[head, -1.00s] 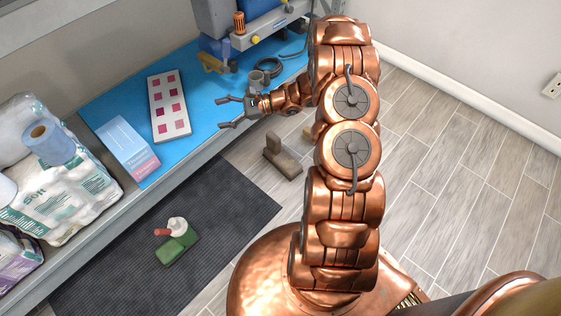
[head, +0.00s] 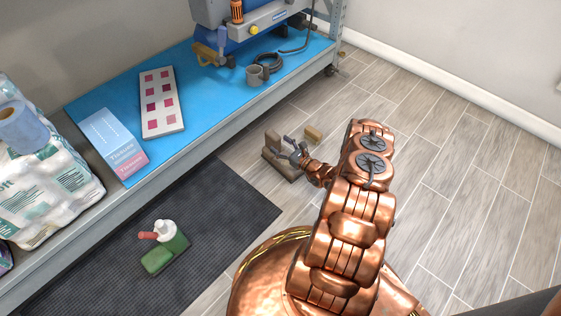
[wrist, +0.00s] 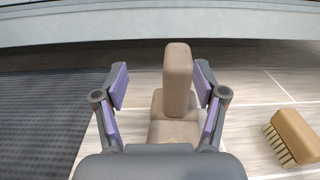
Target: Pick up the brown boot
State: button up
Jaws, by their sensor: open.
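The brown boot (head: 280,165) is a blocky, L-shaped thing standing upright on the floor beside the rack, right of the dark mat. My gripper (head: 294,148) is at its upper part in the head view and covers some of it. In the wrist view, the boot's tall shaft (wrist: 178,80) stands between the two open fingers of my gripper (wrist: 161,86), closer to the right finger. I cannot tell whether that finger touches it. The boot's lower part (wrist: 174,106) shows below the shaft, and its base is hidden by my gripper.
A wooden brush (wrist: 298,132) lies right of the boot; it also shows in the head view (head: 313,134). The rack shelf (head: 190,150) runs close behind the boot. A green item with white and red parts (head: 165,252) is on the dark mat (head: 225,205).

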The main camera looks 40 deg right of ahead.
aim_at(279, 143)
jog(key=f, duration=0.1)
jog(key=d+f+h, duration=0.1)
jog(key=s+f+m, duration=0.1)
jog(key=shift+d+f+h+b, duration=0.2)
jog(key=shift+d+h+b, duration=0.05)
jog(key=shift+h+b, duration=0.1)
jog(key=shift+w+a+b, duration=0.1)
jog(key=shift+w+b, duration=0.35)
jog(key=shift+w, duration=0.75)
jog(key=shift+w+r+b, duration=0.1)
jog(key=shift+w+b, duration=1)
jog(key=shift+w, duration=0.4)
jog(key=shift+w+a+r+b, duration=0.15)
jog(key=shift+w+b, duration=0.3)
jog(key=shift+w, duration=0.7)
grip_shut()
